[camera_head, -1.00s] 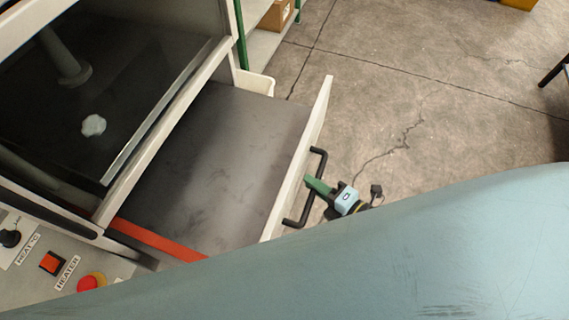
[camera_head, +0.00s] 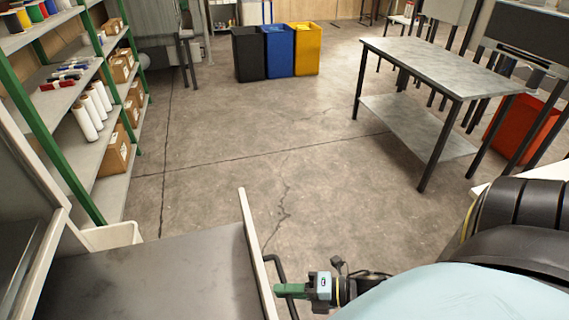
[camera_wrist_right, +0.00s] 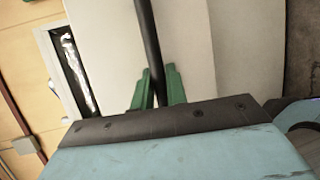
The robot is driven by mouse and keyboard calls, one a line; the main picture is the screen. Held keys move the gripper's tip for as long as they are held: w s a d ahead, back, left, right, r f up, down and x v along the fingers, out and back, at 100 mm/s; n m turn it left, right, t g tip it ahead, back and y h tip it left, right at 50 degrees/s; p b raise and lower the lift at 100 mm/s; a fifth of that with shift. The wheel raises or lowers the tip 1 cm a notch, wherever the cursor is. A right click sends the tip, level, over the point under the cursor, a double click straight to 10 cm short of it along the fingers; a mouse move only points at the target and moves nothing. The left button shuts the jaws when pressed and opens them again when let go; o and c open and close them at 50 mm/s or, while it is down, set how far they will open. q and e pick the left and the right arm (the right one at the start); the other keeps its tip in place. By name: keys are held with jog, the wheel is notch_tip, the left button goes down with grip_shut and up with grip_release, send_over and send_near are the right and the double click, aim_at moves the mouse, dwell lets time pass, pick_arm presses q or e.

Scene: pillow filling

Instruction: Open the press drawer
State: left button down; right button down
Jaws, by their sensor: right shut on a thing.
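The press drawer (camera_head: 150,283) is pulled out from the press, its grey inner plate showing at the lower left of the head view. Its pale front panel (camera_head: 255,250) stands on the right side of the drawer. A black bar handle (camera_head: 274,262) is fixed to that panel. My right gripper (camera_head: 284,290) has green fingers and is at the handle. In the right wrist view, the fingers (camera_wrist_right: 156,90) are shut around the black handle bar (camera_wrist_right: 148,40). My left gripper is not in view.
Green-framed shelves (camera_head: 48,130) with boxes and rolls stand at the left. A metal table (camera_head: 440,68) stands at the right. Black, blue and yellow bins (camera_head: 278,50) stand at the back. The concrete floor (camera_head: 240,140) between them is clear.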

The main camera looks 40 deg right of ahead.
jog(key=c, duration=1.4)
grip_release()
jog(key=v, duration=1.3)
jog(key=shift+s, duration=0.15)
jog(key=shift+d, duration=0.1)
